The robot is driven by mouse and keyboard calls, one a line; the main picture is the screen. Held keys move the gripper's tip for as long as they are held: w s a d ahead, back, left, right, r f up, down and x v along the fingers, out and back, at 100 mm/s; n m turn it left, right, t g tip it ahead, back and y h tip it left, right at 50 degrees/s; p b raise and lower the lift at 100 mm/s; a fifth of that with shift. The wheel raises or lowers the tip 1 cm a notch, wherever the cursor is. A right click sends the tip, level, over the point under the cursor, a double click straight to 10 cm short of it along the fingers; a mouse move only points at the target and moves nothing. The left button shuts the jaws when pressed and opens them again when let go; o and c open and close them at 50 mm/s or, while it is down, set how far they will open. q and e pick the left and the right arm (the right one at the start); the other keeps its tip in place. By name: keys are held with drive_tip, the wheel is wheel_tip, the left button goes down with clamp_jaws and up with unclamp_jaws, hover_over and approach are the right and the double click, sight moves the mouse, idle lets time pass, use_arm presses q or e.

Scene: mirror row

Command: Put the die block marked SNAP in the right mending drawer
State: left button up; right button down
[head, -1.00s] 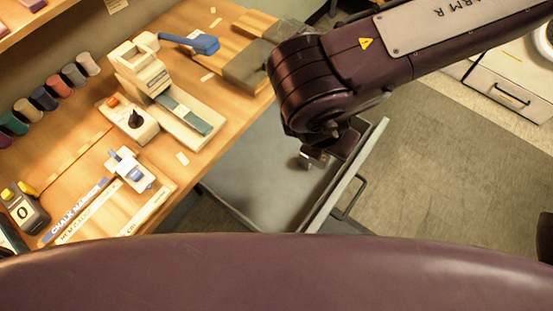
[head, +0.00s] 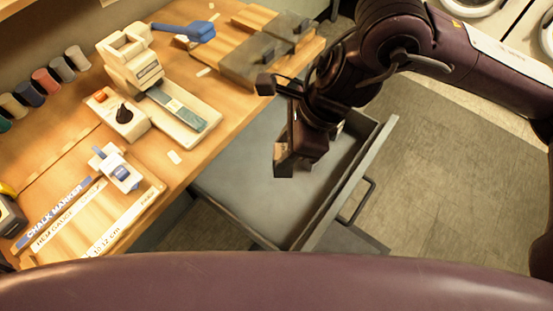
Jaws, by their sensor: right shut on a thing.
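My right gripper (head: 298,150) hangs over the open drawer (head: 234,184) below the bench's front edge. The block appears above the drawer's floor, but I cannot tell how high. The visible drawer floor is grey and looks bare; the part behind my gripper is hidden. My left gripper is not in view.
The bench carries a cream press with a blue lever (head: 130,62), a control box with a black knob (head: 124,115), thread spools (head: 46,80), rulers (head: 122,218) and dark grey blocks on a wooden board (head: 250,62). The drawer's front (head: 352,180) and handle stand out over the floor.

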drive_tip(key=shift+a+f+n+g, duration=0.2)
drive_tip(key=shift+a+n+g, duration=0.1)
drive_tip(key=shift+n, duration=0.5)
wheel_tip(320, 180, down, 20)
drive_tip(key=shift+r+b, duration=0.15)
drive_tip(key=shift+b, duration=0.55)
drive_tip(key=c, duration=0.9)
unclamp_jaws()
drive_tip(key=v, duration=1.2)
drive_tip(key=shift+r, duration=0.1)
